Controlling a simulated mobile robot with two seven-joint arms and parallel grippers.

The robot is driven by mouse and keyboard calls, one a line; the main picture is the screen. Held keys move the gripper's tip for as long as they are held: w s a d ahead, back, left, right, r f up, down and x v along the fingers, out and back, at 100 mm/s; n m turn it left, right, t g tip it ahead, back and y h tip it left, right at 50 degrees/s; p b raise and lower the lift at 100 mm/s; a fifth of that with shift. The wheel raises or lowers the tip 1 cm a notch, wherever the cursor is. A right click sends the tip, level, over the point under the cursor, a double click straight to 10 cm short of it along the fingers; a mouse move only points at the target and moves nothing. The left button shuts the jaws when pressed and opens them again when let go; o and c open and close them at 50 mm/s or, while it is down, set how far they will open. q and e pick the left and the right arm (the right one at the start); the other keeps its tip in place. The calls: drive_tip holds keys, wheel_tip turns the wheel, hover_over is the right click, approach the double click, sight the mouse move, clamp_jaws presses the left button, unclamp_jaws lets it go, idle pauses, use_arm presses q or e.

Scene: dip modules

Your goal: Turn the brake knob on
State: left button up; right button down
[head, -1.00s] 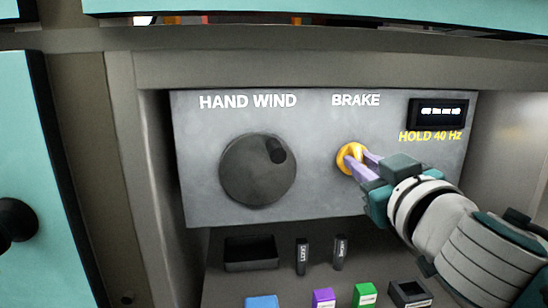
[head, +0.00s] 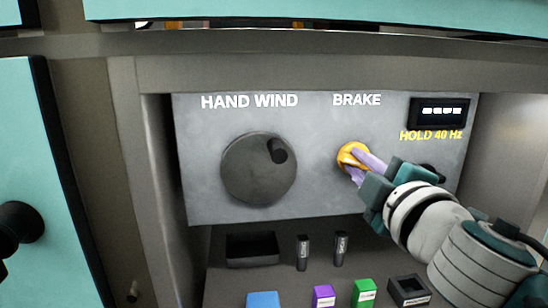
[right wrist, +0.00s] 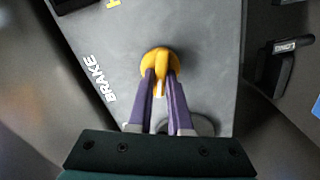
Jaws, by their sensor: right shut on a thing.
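The yellow brake knob (head: 348,154) is on the grey panel (head: 310,190), under the word BRAKE. It also shows in the right wrist view (right wrist: 160,54). My right gripper (head: 360,165) reaches in from the right, and its purple fingers are shut on the knob's raised grip, one on each side. In the right wrist view the fingertips (right wrist: 160,82) flank the grip. The fingers hide part of the knob in the head view. My left gripper is not in view.
A large dark HAND WIND dial (head: 258,169) is left of the knob. A small display (head: 439,112) sits above HOLD 40 Hz at the upper right. Below the panel are a dark tray (head: 252,249), two black handles, and blue, purple and green blocks (head: 363,293). Side walls flank the recess.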

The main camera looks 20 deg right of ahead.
drive_tip(key=shift+n, duration=1.9)
drive_tip(key=shift+f, duration=0.1)
drive_tip(key=c, duration=0.8)
unclamp_jaws()
drive_tip(key=shift+c, duration=0.2)
